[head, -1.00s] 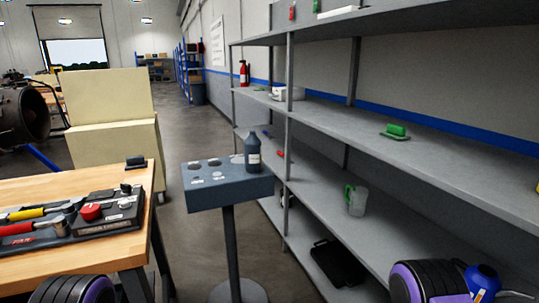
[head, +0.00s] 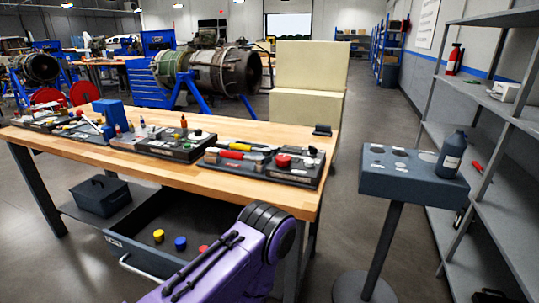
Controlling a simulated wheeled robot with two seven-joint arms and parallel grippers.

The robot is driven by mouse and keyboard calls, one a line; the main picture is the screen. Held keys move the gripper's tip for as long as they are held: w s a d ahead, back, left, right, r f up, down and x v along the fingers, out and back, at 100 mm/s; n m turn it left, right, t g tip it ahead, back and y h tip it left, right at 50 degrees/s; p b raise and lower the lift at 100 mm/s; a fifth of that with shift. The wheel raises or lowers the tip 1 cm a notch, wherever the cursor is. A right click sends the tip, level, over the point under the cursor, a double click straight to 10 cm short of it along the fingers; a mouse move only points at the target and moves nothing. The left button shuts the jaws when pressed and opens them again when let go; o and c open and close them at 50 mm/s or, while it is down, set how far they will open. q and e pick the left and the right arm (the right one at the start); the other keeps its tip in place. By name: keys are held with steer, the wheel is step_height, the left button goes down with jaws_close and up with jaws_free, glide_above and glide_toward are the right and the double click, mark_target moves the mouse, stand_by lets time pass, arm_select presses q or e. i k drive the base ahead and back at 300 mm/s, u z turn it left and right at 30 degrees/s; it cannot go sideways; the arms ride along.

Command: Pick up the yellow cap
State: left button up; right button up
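The yellow cap (head: 158,236) lies in the open dark drawer (head: 140,256) under the wooden workbench. A blue cap (head: 180,243) lies just right of it, and a red cap (head: 203,249) lies further right, close to my purple arm. That arm rises from the bottom middle in front of the drawer's right part and hides some of it. No gripper fingers show in the head view, so I cannot see whether either gripper holds anything.
The wooden workbench (head: 300,196) carries tool trays. A dark toolbox (head: 102,196) sits on its lower shelf. A grey pedestal (head: 385,188) with a dark bottle (head: 451,155) stands right of the bench, and grey shelving (head: 510,190) lines the right. Floor shows between bench and pedestal.

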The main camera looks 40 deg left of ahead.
mark_target(159, 235)
steer(key=u, duration=4.25)
steer(key=i, duration=1.7)
steer(key=z, duration=3.1)
